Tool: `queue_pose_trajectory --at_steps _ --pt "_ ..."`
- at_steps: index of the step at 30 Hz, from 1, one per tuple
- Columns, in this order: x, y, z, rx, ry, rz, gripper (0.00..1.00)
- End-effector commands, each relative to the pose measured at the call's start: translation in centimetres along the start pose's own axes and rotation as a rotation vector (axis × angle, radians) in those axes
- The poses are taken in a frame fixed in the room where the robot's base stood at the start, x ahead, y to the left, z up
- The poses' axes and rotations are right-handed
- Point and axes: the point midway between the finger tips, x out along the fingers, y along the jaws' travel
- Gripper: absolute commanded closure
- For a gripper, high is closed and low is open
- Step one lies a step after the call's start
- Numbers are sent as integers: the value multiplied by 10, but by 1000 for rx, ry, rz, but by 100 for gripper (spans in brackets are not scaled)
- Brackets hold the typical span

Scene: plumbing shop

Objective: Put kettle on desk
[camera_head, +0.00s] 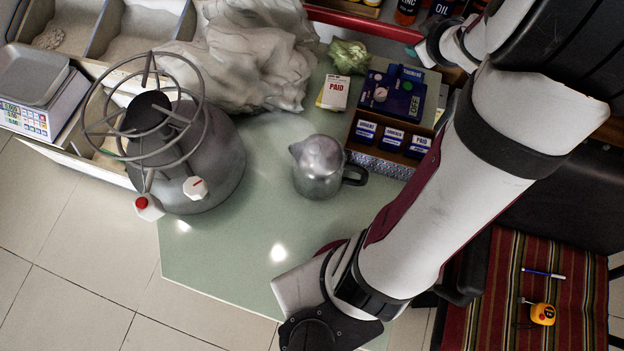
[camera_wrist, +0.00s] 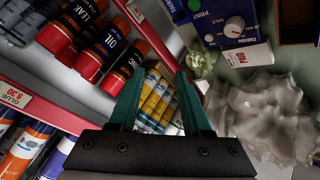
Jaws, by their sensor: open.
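The kettle (camera_head: 318,167) is a grey metal pot with its spout toward the upper left and its dark handle toward the right. It stands upright on the pale green desk top (camera_head: 240,255), near its middle, left of my arm. My gripper (camera_wrist: 160,98) shows in the wrist view with two green fingers spread apart and nothing between them. It faces a shelf of bottles and tubes.
A large grey tank with a ring guard (camera_head: 205,155) stands left of the kettle. Crumpled grey cloth (camera_head: 245,50) lies behind. A box of stamps (camera_head: 390,138) sits close to the kettle's right. A red-edged shelf (camera_wrist: 70,115) holds bottles. Desk front is clear left of my arm.

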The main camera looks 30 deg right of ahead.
Motion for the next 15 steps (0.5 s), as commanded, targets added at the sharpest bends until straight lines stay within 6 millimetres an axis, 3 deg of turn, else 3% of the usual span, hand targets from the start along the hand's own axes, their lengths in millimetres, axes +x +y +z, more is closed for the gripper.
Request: queue_pose_trajectory --at_steps 1,2,3,5,6,9,12,15 --pt "-21 -12 -22 77 -64 68 52" --pt "-37 -25 -26 152 -123 94 52" --pt "-60 -52 -25 256 -206 96 52" --pt "-100 -108 -15 403 -342 31 52" --pt "-127 -149 -5 480 -435 -45 52" --pt "-188 -230 16 581 -628 -242 52" --pt "-232 -274 30 612 -756 -382 52" --pt "-252 -291 35 618 -815 -445 52"
